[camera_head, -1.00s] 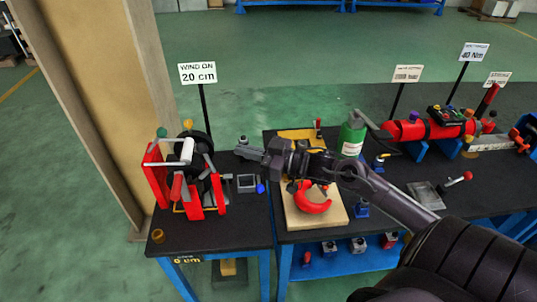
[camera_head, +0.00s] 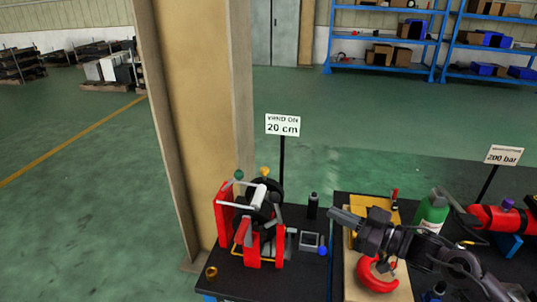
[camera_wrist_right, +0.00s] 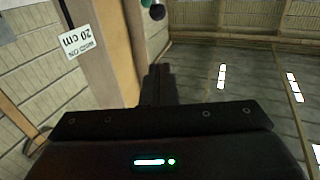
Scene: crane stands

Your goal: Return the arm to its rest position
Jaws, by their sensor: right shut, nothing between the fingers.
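My right gripper (camera_head: 345,218) shows in the head view, reaching in from the lower right above the right-hand bench, its fingers shut and empty, pointing left. It is to the right of the red winch stand (camera_head: 253,250) and apart from it. In the right wrist view, the dark gripper fingers (camera_wrist_right: 160,84) are together, with nothing held. The arm hides part of the board behind it. My left gripper is not in view.
A sign reading "WIND ON 20 cm" (camera_head: 283,125) stands behind the winch. A red hook (camera_head: 377,274) lies on a wooden board below my right arm. A green bottle (camera_head: 432,212) stands close to the arm. A yellow pillar (camera_head: 190,110) rises at left.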

